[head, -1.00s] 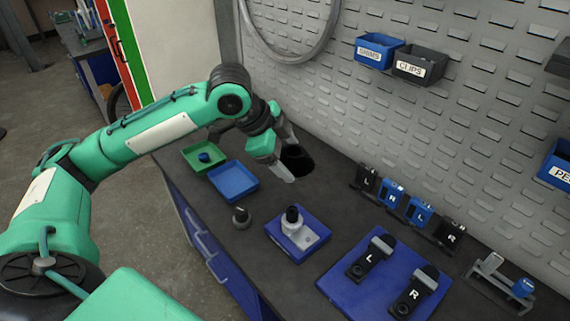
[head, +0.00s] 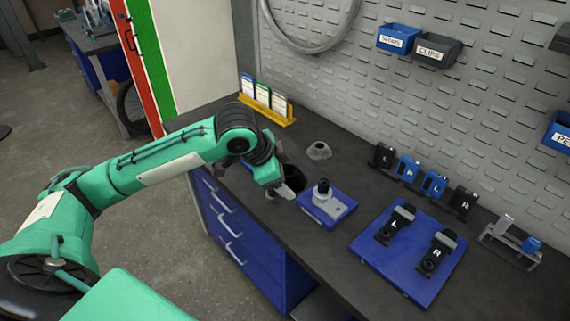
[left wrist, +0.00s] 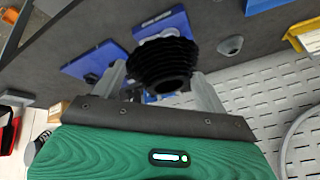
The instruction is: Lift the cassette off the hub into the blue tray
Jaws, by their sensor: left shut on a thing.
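My left gripper (head: 291,190) is shut on the black cassette (head: 293,178), holding it above the bench just left of a blue mat. In the left wrist view the ribbed cassette (left wrist: 163,62) sits between the fingers. A bare grey cone-shaped piece, seemingly the hub (head: 318,150), stands on the bench behind and right of the gripper, apart from the cassette. The blue tray is mostly hidden behind my arm in the head view. A blue edge at the top of the left wrist view may be it. My right gripper is not in view.
The blue mat (head: 343,213) carries a grey fixture with a black knob (head: 323,187). A larger blue mat (head: 380,268) holds parts marked L and R. Several labelled holders line the pegboard (head: 500,120). A yellow card rack (head: 268,110) stands at the back left.

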